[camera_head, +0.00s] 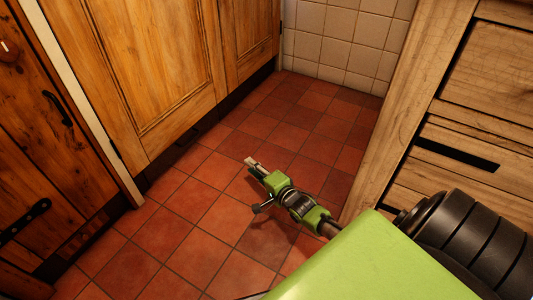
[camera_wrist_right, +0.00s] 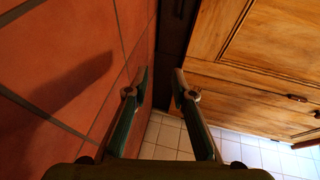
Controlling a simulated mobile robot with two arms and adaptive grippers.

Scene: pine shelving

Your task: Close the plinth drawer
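The dark plinth (camera_head: 187,137) runs along the floor under the wooden cabinets on the left of the head view. A small dark fitting shows on it. I cannot tell how far the plinth drawer stands out. My right gripper (camera_head: 252,163) is low over the tiles, to the right of the plinth and apart from it. In the right wrist view the gripper (camera_wrist_right: 161,74) has its two fingers apart with nothing between them. The dark plinth (camera_wrist_right: 174,38) shows beyond the fingertips there. My left gripper is not in view.
Wooden cabinet doors (camera_head: 150,60) stand above the plinth. A darker wooden door (camera_head: 50,130) with black fittings is at far left. A wooden drawer unit (camera_head: 400,130) stands at right. The red tiled floor (camera_head: 215,210) between is clear, ending at a white-tiled wall (camera_head: 340,40).

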